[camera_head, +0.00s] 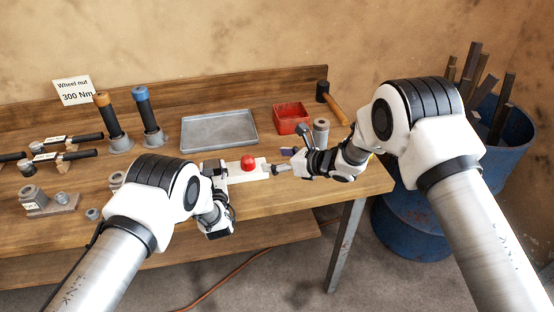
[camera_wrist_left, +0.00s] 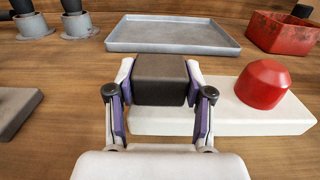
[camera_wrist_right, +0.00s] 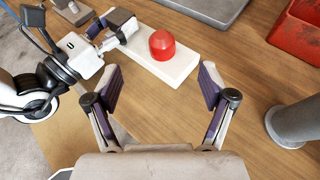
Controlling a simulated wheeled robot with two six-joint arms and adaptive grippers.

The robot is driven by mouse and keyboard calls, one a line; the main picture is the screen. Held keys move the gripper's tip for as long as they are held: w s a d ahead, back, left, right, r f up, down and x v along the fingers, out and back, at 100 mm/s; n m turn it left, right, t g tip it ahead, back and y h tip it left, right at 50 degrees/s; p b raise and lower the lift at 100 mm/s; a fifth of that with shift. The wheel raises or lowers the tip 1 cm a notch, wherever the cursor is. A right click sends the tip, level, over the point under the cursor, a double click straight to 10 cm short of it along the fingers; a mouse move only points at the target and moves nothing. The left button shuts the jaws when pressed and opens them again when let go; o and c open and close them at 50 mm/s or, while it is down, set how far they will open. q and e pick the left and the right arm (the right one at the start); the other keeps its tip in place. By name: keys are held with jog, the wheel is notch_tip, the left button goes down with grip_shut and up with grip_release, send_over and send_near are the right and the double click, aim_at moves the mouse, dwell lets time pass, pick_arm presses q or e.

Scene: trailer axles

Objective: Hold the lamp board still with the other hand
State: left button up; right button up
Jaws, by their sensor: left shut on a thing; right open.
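The lamp board is a flat white board (camera_head: 262,168) on the wooden bench, with a red dome lamp (camera_head: 248,163) on top and a dark block at its left end. My left gripper (camera_head: 219,172) is shut on the dark block (camera_wrist_left: 160,80); a finger lies on each side of it in the left wrist view. My right gripper (camera_head: 284,161) is open and empty just beyond the board's right end. In the right wrist view, the board (camera_wrist_right: 179,71) and red lamp (camera_wrist_right: 162,44) lie ahead of the open fingers (camera_wrist_right: 160,76), apart from them.
A grey tray (camera_head: 219,131) and a red bin (camera_head: 292,119) stand behind the board. A grey cylinder (camera_wrist_right: 292,124) stands right of my right gripper. A mallet (camera_head: 333,103) lies at the back right. A blue barrel (camera_head: 412,225) of metal bars stands beyond the bench's right edge.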

aim_at(247, 157)
pick_arm(q)
jog(key=shift+f, duration=0.2)
pick_arm(e)
jog(key=shift+n, duration=0.4)
jog(key=x, duration=1.2)
jog(key=shift+f, duration=0.15)
grip_shut()
jog(key=shift+o, duration=1)
grip_release()
